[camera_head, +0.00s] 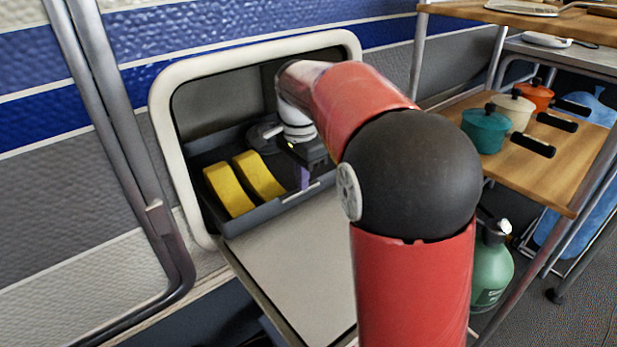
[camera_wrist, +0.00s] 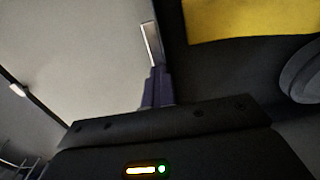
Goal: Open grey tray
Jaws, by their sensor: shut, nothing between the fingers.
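The dark grey tray (camera_head: 268,212) sits inside the white-framed opening in the wall, with two yellow blocks in its left part. A thin silver strip (camera_head: 314,188) shows on its front edge. My gripper (camera_head: 304,182) points down at the tray's front edge, right of the blocks. Its purple fingers are together and hold nothing. In the wrist view the fingers (camera_wrist: 156,88) are close to the silver strip (camera_wrist: 150,42); I cannot tell whether they touch it. My arm hides the tray's right part.
A light flat panel (camera_head: 295,258) extends out below the opening. The white frame (camera_head: 163,125) surrounds the opening. Metal bars (camera_head: 125,125) stand at left. At right, a shelf (camera_head: 565,165) holds several pots, with a green bottle (camera_head: 492,268) below.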

